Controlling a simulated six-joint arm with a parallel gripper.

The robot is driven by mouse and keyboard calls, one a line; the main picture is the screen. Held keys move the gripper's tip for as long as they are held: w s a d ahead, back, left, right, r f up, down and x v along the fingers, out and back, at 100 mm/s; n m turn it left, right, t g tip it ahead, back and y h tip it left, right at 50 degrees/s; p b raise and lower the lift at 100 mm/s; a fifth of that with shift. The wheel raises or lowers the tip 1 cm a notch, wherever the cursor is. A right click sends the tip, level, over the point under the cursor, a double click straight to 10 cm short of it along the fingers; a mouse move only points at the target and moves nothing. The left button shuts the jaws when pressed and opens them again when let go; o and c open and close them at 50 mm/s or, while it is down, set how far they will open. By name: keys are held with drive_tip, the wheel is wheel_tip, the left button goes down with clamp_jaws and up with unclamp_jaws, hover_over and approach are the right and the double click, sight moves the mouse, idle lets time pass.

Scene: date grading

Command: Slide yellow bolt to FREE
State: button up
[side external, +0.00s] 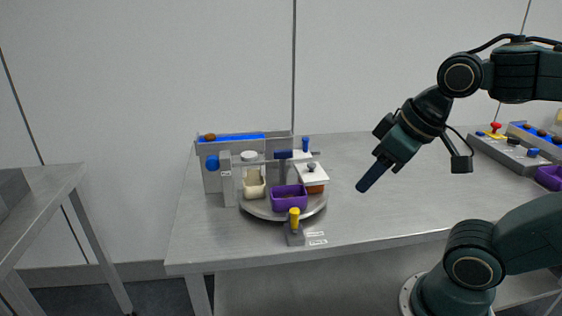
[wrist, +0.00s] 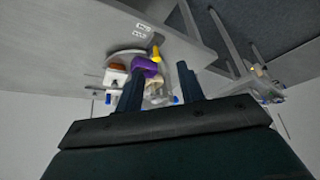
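The yellow bolt (side external: 294,217) stands on a small grey block at the front edge of a round turntable (side external: 262,213). Two small white labels (side external: 316,238) lie on the table beside the block; their words are too small to read. The bolt also shows in the wrist view (wrist: 156,54), beyond my fingertips and between them in the picture. My gripper (side external: 363,188) is in the air to the right of the turntable, apart from the bolt. In the wrist view my gripper (wrist: 160,66) has its two fingers spread with nothing held between them.
The turntable carries a purple bin (side external: 289,203), a cream bin (side external: 254,190) and a white-lidded bin (side external: 312,172). A grey panel with a blue channel (side external: 240,137) stands behind, and a post with a blue knob (side external: 212,163) at left. A control box (side external: 510,152) stands far right. Table between is clear.

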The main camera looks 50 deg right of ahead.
drive_tip(key=w+d+m+g, duration=0.1)
drive_tip(key=w+m+g, duration=0.2)
drive_tip(key=w, duration=0.5)
drive_tip(key=m+g, duration=0.2)
drive_tip(key=m, duration=0.1)
hover_over(294, 210)
wheel_tip(294, 210, down, 6)
drive_tip(key=shift+r, duration=0.1)
wheel_tip(294, 210, down, 14)
drive_tip(key=shift+s+r, duration=0.1)
idle(0.3)
